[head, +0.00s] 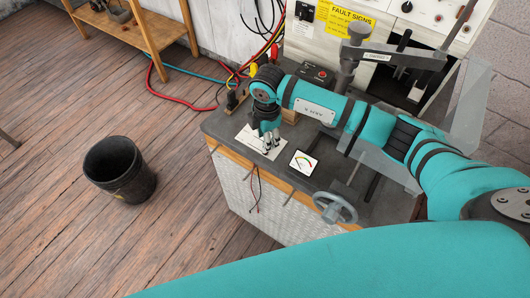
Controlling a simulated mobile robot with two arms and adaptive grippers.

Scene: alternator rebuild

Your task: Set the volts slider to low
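A white panel (247,133) lies at the left end of the dark bench top (340,190). My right gripper (268,146) points down over this panel, its arm reaching in from the right. Its fingertips are at or just above the panel; I cannot tell whether they touch it. The fingers look close together, but whether they are shut is too small to tell. No volts slider can be made out; the gripper covers part of the panel. A white gauge (303,164) with a coloured arc is right of the panel. My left gripper is out of view.
A handwheel (335,208) sticks out at the bench front. A clear shield (468,108) and a dark post (349,62) stand at the right and back. A control box (316,76) and cables (271,44) are behind. A black bin (120,170) stands on the floor left.

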